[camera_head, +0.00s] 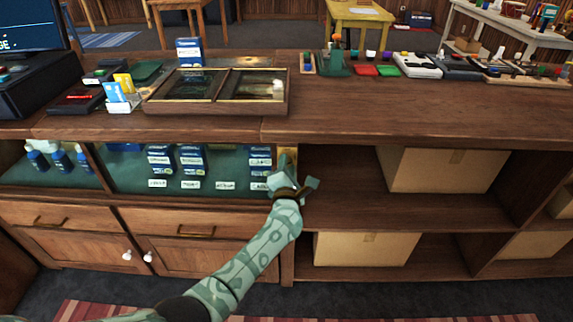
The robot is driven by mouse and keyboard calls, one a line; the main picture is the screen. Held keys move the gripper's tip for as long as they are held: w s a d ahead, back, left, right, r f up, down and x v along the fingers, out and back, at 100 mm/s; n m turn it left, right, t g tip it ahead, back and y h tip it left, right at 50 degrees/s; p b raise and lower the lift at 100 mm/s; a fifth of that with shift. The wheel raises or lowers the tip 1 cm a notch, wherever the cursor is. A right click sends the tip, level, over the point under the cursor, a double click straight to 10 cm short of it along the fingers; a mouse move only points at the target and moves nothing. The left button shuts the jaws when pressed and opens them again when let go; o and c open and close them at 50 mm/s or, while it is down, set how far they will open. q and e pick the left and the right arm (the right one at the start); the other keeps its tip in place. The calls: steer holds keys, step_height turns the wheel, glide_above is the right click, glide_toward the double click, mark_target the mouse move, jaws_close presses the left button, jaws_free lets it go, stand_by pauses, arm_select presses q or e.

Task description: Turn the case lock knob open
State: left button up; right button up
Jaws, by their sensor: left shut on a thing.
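My left arm reaches up from the bottom of the head view to the right end of the glass display case (120,190) under the counter. My left gripper (286,168) is shut at a small yellowish lock plate (288,152) on the post beside the case. The knob itself is hidden by the gripper, so its turn cannot be seen. Blue boxes (192,160) with white price cards and blue bottles (60,160) stand inside the case behind the glass. My right gripper is not in view.
The wooden counter top (370,120) holds a glass-lidded box (215,90), card holders and small tools. Open shelves to the right hold cardboard boxes (440,168). Drawers (185,222) and cupboard doors with white knobs lie below the case.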

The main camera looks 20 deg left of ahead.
arm_select(q)
steer(key=shift+d+f+m+p, duration=0.1)
steer(key=shift+m+p, duration=0.4)
steer(key=shift+m, duration=1)
steer(key=shift+f+m+p, duration=0.1)
steer(key=shift+m+p, duration=0.35)
steer(key=shift+m, duration=1.05)
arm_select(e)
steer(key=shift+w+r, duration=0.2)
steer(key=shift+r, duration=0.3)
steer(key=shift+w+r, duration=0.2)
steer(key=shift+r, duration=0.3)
arm_select(q)
steer(key=o, duration=0.9)
steer(key=shift+o, duration=0.2)
